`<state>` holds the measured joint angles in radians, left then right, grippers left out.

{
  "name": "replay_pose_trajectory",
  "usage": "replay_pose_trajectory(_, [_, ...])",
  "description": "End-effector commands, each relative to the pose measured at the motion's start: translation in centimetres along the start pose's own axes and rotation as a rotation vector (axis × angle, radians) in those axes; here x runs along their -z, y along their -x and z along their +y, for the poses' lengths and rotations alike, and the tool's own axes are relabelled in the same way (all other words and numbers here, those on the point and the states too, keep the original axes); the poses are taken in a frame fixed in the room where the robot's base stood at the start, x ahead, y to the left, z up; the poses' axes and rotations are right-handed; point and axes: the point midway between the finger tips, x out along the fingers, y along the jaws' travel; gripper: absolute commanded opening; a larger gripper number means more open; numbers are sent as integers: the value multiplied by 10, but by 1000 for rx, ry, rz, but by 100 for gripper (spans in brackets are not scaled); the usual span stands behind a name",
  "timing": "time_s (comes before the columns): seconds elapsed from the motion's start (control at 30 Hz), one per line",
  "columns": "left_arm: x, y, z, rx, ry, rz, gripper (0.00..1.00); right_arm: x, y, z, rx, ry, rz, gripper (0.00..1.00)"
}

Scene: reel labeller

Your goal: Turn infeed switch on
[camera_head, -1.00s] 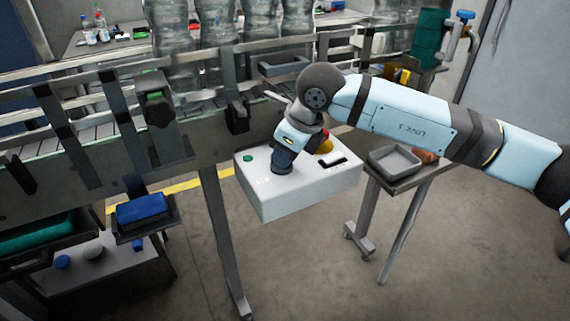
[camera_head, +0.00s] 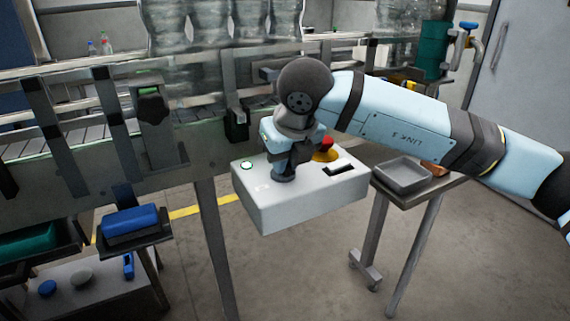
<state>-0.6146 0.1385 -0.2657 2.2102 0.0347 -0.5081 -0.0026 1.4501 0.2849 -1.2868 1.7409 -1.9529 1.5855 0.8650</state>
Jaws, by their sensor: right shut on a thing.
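A white control box (camera_head: 300,208) stands out from the front of the conveyor frame. On its top are a green button (camera_head: 246,165) at the left, a red emergency button on a yellow base (camera_head: 326,149) at the back right and a black slot-like part (camera_head: 340,169) at the right. My right gripper (camera_head: 284,174) points down onto the middle of the box top. It is shut on a dark knob, likely the infeed switch, which the fingers mostly hide. I cannot read the switch's position. My left gripper is not in view.
The conveyor (camera_head: 60,140) with large clear bottles (camera_head: 205,75) runs behind the box. A grey tray (camera_head: 403,175) sits on a small stand at the right. A blue block (camera_head: 130,220) lies on a shelf at the left. The floor in front is clear.

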Motion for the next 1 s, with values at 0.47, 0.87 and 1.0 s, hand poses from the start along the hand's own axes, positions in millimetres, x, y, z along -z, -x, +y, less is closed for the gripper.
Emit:
replay_pose_trajectory(0.47, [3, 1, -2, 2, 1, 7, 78, -1, 1, 0, 5, -14, -1, 0])
replay_pose_trajectory(0.87, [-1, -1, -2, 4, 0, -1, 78, 0, 1, 0, 4, -12, 0, 39])
replay_pose_trajectory(1.0, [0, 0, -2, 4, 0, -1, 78, -1, 12, 0, 4, -12, -1, 39])
